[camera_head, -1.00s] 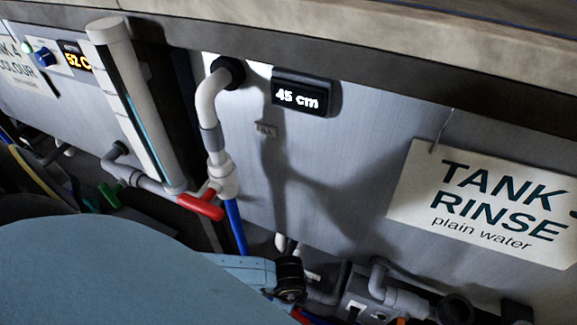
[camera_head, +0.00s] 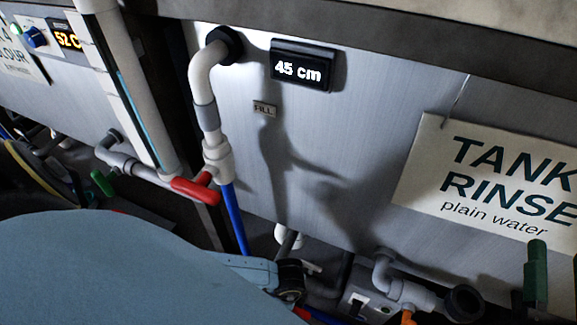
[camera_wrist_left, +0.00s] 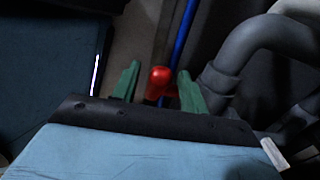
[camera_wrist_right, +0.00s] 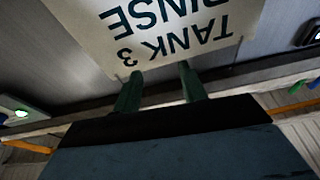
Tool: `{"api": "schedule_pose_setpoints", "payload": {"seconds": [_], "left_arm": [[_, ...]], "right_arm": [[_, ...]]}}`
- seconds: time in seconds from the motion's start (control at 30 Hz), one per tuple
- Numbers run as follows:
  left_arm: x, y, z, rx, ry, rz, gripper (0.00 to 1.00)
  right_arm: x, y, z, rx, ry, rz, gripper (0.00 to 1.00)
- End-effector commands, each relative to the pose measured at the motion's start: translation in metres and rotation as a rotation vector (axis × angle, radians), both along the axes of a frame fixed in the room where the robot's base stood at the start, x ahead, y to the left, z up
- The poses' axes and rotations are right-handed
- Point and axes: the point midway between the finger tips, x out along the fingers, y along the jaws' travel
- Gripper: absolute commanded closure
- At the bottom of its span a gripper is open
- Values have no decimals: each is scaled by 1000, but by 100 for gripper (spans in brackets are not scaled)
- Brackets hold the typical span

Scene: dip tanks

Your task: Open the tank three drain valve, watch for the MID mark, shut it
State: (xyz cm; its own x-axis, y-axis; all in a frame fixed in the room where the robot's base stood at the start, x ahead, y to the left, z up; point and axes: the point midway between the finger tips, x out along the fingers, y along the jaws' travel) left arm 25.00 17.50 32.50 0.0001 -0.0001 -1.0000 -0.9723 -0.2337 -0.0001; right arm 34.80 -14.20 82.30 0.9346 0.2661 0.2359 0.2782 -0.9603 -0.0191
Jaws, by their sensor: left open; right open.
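The tank three sign (camera_head: 500,185) reads "TANK… RINSE, plain water", and its 3 shows in the right wrist view (camera_wrist_right: 165,30). A display (camera_head: 303,68) reads 45 cm. A red handle (camera_head: 195,190) sits on the pipe beside the FILL label (camera_head: 265,108). A grey pipe (camera_head: 395,288) with an orange part (camera_head: 408,318) is at the bottom right. No MID mark is readable. My left gripper (camera_wrist_left: 155,85) is open, with a red handle end (camera_wrist_left: 160,76) showing between its fingers; contact is unclear. My right gripper (camera_head: 556,275) is open and empty below the sign.
A white upright tube (camera_head: 125,80) with a blue strip stands left of the fill pipe. A blue hose (camera_head: 233,220) runs down beneath the red handle. A green handle (camera_head: 103,182) and a 52 C display (camera_head: 68,40) are at the left. My left arm covers the lower left.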

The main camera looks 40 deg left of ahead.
Motion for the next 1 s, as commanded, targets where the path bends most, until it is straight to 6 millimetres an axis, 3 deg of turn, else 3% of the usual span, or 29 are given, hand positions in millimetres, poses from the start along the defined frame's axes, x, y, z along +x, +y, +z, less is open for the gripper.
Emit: {"api": "schedule_pose_setpoints", "payload": {"seconds": [0.4,0.77,1.0], "left_arm": [[0,0,-24,0,0,0,56],[0,0,-26,0,0,0,56],[0,0,-26,0,0,0,84]], "right_arm": [[-16,1,36,89,-281,12,58],[-18,1,41,98,-308,12,58],[-18,1,41,97,-307,12,58]]}}
